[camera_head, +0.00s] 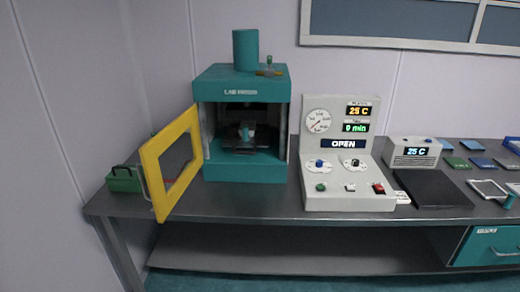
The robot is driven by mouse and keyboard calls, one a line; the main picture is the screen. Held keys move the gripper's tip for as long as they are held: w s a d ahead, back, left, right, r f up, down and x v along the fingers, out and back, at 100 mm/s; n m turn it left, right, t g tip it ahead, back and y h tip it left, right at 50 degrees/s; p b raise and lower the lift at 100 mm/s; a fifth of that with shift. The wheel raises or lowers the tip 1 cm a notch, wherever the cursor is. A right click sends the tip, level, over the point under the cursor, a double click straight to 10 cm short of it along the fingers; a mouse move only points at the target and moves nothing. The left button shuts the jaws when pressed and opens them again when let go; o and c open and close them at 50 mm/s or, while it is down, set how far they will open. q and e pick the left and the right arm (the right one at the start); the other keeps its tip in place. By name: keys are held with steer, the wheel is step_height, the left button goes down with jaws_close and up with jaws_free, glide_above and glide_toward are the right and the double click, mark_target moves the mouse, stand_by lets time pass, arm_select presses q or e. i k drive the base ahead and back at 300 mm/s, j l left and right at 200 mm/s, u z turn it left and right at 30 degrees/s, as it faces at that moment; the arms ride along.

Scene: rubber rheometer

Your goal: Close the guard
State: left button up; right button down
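The guard (152,179) is a yellow-framed door with a see-through panel, hinged at the left front of the teal lab press (245,172). It stands swung open, out toward the front left, over the table's front edge. The press chamber is uncovered, and a small teal-handled item (246,133) shows inside between the plates. The control panel's display (343,144) reads OPEN. Neither of my grippers is in view.
The control box (349,190) with dials and buttons stands right of the press. A small green box (124,180) sits behind the guard at the left. A heater unit (413,153), a dark plate (433,188) and several small sheets lie on the right of the table (250,203).

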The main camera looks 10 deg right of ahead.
mark_target(164, 204)
steer(key=i+j+z, duration=0.4)
steer(key=z, duration=0.15)
steer(key=i+j+z, duration=0.25)
steer(key=j, duration=0.15)
steer(key=j+z, duration=0.3)
steer(key=i+j+z, duration=0.1)
steer(key=j+z, duration=0.15)
steer(key=j, duration=0.2)
steer(key=i+j, duration=0.1)
steer(key=j, duration=0.4)
steer(key=i+j+z, duration=0.1)
steer(key=j, duration=0.4)
steer(key=i+j, duration=0.1)
steer(key=j, duration=0.4)
